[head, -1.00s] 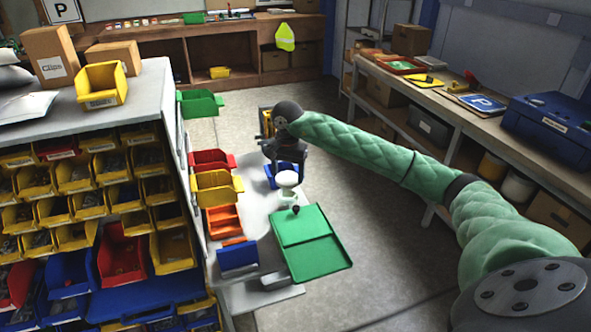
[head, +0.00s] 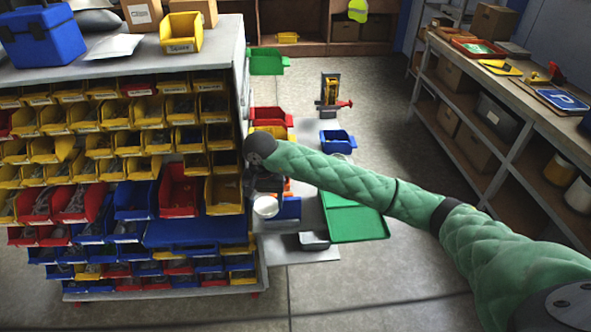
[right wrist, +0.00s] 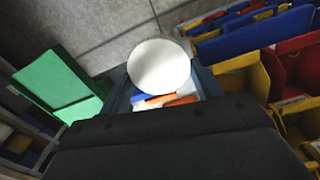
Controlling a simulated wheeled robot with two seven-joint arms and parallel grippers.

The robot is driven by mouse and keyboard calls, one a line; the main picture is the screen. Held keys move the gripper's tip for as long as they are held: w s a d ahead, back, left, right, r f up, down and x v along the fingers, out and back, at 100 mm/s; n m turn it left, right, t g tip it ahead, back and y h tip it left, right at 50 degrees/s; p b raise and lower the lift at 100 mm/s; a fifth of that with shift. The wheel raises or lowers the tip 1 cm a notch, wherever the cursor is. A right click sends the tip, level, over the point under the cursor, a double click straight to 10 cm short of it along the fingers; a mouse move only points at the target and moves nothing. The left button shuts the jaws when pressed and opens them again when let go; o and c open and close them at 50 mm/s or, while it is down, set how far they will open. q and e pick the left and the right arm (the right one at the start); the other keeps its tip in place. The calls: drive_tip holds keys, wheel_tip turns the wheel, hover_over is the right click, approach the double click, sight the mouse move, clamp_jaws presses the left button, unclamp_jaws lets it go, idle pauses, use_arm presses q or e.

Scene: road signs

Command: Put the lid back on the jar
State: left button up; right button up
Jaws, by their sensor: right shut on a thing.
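My right gripper (head: 262,190) hangs at the right edge of the bin rack and is shut on a white round thing, seemingly the lid (head: 265,207). In the right wrist view the lid (right wrist: 160,66) shows as a smooth white disc just beyond the dark gripper body. I cannot make out the jar in either view. My left gripper is not in view.
A rack of yellow, red and blue bins (head: 130,160) stands close left of the gripper. A green tray (head: 356,222) and a grey box (head: 314,241) lie to its right. A blue bin (head: 338,141) stands beyond. Floor is free before the right workbench (head: 470,75).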

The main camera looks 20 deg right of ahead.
drive_tip(key=s+a+f+n, duration=0.4)
drive_tip(key=s+f, duration=0.4)
drive_tip(key=f, duration=0.1)
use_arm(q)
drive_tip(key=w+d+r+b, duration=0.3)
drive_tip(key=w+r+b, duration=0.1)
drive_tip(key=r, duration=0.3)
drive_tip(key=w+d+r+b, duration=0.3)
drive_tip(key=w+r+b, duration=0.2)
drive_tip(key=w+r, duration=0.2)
use_arm(e)
drive_tip(key=s+d+f, duration=0.3)
drive_tip(key=d+f, duration=0.8)
drive_tip(key=f, duration=0.3)
drive_tip(key=shift+s+n, duration=0.35)
drive_tip(key=shift+n, duration=0.05)
